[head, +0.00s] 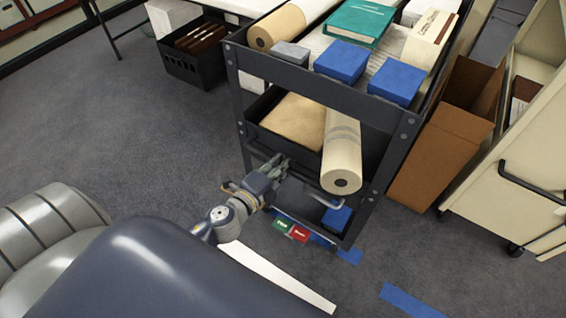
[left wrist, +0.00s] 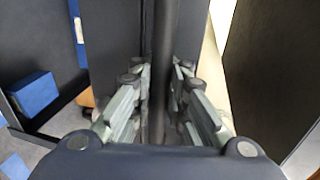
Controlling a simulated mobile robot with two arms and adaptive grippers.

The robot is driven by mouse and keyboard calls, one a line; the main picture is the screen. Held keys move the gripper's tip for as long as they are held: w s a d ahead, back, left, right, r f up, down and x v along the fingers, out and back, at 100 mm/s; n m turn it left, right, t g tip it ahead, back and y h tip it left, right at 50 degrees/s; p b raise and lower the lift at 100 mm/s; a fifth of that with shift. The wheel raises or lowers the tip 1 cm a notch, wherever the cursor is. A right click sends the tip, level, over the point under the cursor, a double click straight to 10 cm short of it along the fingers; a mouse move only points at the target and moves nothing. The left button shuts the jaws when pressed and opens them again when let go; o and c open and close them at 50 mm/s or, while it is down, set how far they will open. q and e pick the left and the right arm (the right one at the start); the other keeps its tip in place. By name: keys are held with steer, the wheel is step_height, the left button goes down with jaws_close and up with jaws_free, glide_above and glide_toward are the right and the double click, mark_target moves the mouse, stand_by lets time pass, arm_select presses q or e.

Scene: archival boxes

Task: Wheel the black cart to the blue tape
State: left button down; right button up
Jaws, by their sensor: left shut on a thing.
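The black cart (head: 300,84) stands in the upper middle of the head view, loaded on several shelves. My left gripper (head: 278,166) is at the cart's near side, below the middle shelf. It is shut on the cart's handle bar, which shows as a dark bar (left wrist: 161,60) between the fingers in the left wrist view; the gripper shows there too (left wrist: 160,98). Blue tape (head: 408,301) lies on the floor at the lower right, with another strip (head: 348,256) by the cart's near right corner. My right gripper is not in view.
The cart carries blue boxes (head: 341,61), a green box (head: 359,22) and a paper roll (head: 342,155). A brown carton (head: 436,150) and a cream cart (head: 515,130) stand close at its right. A black crate (head: 194,68) is behind left. Carpet at left is clear.

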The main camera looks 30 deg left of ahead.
arm_select(q)
steer(key=c, duration=1.6)
jaws_free()
steer(key=v, duration=1.2)
steer(key=shift+r, duration=0.1)
steer(key=shift+w, duration=0.1)
